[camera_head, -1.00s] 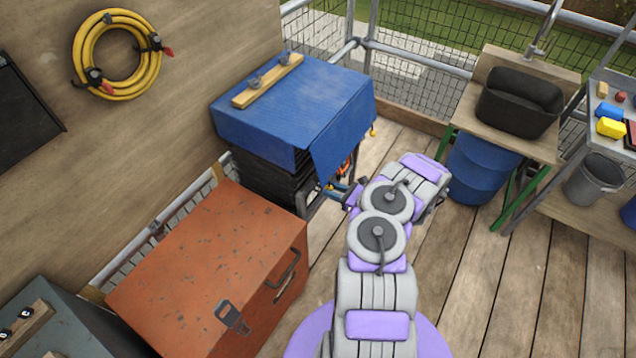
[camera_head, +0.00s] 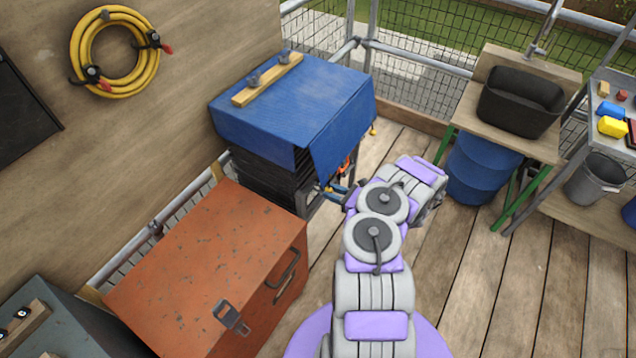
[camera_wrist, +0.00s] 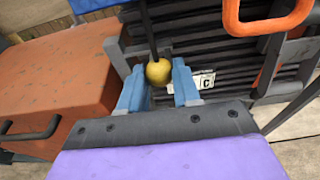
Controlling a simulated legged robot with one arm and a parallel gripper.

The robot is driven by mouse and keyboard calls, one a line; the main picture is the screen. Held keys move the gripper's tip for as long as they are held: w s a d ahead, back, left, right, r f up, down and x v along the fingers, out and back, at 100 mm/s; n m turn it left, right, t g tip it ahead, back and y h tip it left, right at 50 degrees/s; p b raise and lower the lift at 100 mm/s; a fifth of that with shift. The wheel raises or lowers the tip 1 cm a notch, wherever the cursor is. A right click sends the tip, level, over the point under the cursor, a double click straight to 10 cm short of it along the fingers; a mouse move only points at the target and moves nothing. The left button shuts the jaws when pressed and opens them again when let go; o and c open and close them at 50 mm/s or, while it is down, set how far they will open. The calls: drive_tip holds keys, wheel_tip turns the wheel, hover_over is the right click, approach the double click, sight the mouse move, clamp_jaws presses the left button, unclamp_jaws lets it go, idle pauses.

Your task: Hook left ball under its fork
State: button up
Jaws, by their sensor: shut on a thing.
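A yellow ball (camera_wrist: 158,71) on a dark cord (camera_wrist: 150,30) sits between the blue fingers of my gripper (camera_wrist: 158,88) in the wrist view. The fingers are shut on it. In the head view my gripper (camera_head: 335,190) is low at the front of the tarp-covered stack, and the ball in it cannot be made out. The blue tarp (camera_head: 290,105) covers a stack of dark slabs (camera_head: 268,178). A second yellow ball (camera_head: 373,132) hangs at the tarp's right corner. I cannot clearly identify the fork; a dark grey metal frame (camera_wrist: 118,55) stands left of the held ball.
A rusty orange chest (camera_head: 205,265) stands close on the left. An orange loop (camera_wrist: 265,18) and a plate marked C (camera_wrist: 204,82) are near my gripper. A wooden batten (camera_head: 268,80) lies on the tarp. A blue barrel (camera_head: 480,168) stands right; deck boards between are free.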

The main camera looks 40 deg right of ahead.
drive_tip(key=shift+s+d+f, duration=0.1)
drive_tip(key=shift+d+f, duration=0.05)
drive_tip(key=shift+f, duration=2.8)
drive_tip(key=shift+r+x, duration=0.15)
drive_tip(key=shift+x, duration=1.05)
drive_tip(key=shift+r+x, duration=0.2)
drive_tip(key=shift+x, duration=0.95)
drive_tip(key=shift+r, duration=1)
